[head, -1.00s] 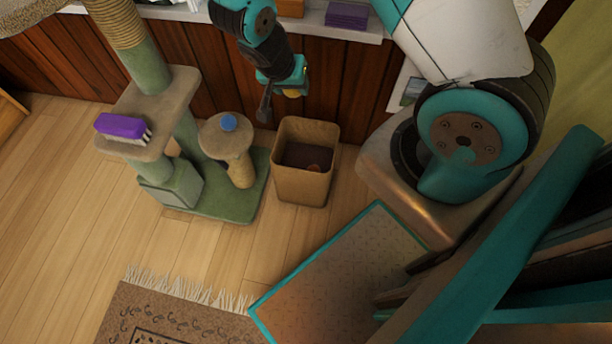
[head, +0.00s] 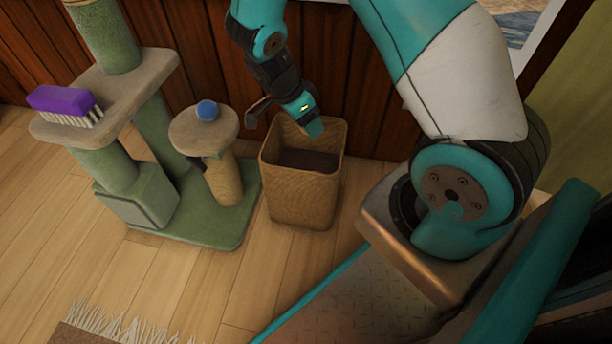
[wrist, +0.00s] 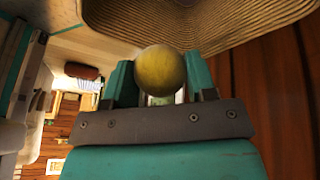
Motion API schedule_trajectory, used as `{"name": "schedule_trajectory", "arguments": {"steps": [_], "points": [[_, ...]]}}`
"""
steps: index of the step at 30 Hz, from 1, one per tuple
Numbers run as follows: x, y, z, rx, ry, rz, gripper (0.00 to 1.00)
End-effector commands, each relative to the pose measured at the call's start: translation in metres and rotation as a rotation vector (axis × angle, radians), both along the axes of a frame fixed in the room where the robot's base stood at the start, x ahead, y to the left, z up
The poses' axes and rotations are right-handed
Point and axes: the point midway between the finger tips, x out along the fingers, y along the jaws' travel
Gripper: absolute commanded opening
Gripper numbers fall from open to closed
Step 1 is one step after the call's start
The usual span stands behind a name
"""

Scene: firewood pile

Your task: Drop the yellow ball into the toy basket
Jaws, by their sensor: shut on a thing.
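The yellow ball (wrist: 160,70) is held between the two teal fingers of my gripper in the wrist view. In the head view my gripper (head: 314,130) hangs at the back part of the basket's opening, and its body hides the ball. The toy basket (head: 300,196) is a brown woven, square bin standing upright on the floor. Its ribbed wall (wrist: 235,25) fills the top of the wrist view, just beyond the ball. From these views I cannot tell how far the ball is from the rim. The basket's inside looks dark.
A green and beige cat tree (head: 200,238) stands left of the basket. A blue ball (head: 207,110) sits on its short post, and a purple brush (head: 62,103) lies on its platform. A wood-panelled wall (head: 375,105) is behind the basket. Open plank floor lies in front.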

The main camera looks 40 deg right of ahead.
Motion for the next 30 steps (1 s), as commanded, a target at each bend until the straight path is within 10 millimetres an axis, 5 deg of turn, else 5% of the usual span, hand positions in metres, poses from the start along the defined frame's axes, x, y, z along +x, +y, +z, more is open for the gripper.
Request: {"name": "schedule_trajectory", "arguments": {"steps": [12,23,24,27,30], "points": [[0.0,0.0,-0.051,0.0,0.0,0.002,0.29],[0.0,0.0,-0.054,0.0,0.0,0.003,0.29],[0.0,0.0,-0.054,0.0,0.0,0.003,0.56],[0.0,0.0,-0.054,0.0,0.0,0.003,0.79],[0.0,0.0,-0.054,0.0,0.0,0.003,0.81]]}}
